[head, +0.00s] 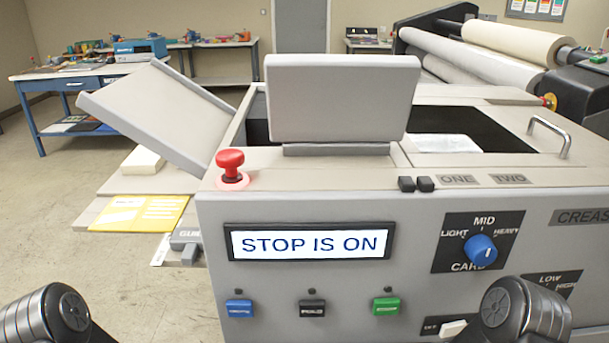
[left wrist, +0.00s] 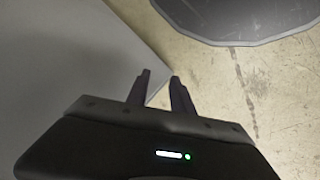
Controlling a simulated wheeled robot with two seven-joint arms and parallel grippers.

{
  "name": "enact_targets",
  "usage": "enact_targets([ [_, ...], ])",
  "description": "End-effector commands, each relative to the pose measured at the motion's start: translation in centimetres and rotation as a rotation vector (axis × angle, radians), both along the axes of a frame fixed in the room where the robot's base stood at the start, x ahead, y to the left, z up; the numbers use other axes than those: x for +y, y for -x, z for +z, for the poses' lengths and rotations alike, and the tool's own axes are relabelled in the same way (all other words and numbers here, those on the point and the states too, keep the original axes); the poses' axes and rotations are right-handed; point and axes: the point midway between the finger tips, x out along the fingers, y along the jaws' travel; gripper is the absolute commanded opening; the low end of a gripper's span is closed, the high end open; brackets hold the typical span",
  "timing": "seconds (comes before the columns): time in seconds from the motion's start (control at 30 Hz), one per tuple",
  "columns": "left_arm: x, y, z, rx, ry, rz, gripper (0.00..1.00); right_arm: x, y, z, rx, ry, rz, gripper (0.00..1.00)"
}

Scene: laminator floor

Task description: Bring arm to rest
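In the left wrist view my left gripper (left wrist: 160,88) points down past a grey panel edge toward the floor. Its two fingers stand a little apart with nothing visible between them. In the head view only dark round arm parts of mine show at the bottom left and bottom right corners. Neither gripper shows there, and my right gripper is out of sight. The grey machine (head: 300,215) stands in front of me. Its display (head: 310,244) reads "STOP IS ON". A red mushroom button (head: 231,164) stands on its top left corner.
The machine front carries blue (head: 239,308), black (head: 312,309) and green (head: 386,306) buttons and a blue knob (head: 481,250). A tilted grey panel (head: 155,115) and a yellow sheet (head: 140,213) are at left. A blue workbench (head: 75,80) stands behind. Floor at left is clear.

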Motion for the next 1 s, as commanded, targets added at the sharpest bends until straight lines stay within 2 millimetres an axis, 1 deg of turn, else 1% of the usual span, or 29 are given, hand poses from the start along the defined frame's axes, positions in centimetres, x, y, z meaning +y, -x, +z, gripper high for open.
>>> enact_targets([
  [0.03,-1.4,2.5,-0.9,0.051,0.007,-0.069,0.28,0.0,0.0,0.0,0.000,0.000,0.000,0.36],
  [0.07,-2.0,3.9,-1.4,0.078,0.012,-0.112,0.28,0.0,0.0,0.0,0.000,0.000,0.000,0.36],
  [0.1,-2.9,5.7,-1.8,0.112,0.018,-0.169,0.28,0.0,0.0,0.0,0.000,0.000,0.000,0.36],
  [0.13,-3.5,7.0,-2.1,0.139,0.024,-0.210,0.28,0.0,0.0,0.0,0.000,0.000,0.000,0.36],
  [0.17,-3.9,7.5,-1.4,0.145,0.026,-0.243,0.28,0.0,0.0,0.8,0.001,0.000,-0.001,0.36],
  [0.2,-4.2,6.2,1.3,0.109,0.019,-0.258,0.28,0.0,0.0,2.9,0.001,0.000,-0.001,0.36],
  [0.23,-4.5,5.7,2.3,0.095,0.016,-0.271,0.28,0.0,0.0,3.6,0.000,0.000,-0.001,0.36],
  [0.3,-5.1,4.9,4.0,0.070,0.014,-0.299,0.28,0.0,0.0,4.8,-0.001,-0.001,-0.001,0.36],
  [0.43,-6.1,3.9,6.1,0.036,0.012,-0.336,0.28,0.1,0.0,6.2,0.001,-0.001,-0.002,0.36],
  [0.53,-6.4,3.6,6.5,0.025,0.012,-0.347,0.28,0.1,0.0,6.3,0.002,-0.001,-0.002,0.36],
  [1.0,-6.4,3.6,6.3,0.023,0.012,-0.346,0.29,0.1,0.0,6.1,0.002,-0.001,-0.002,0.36],
])
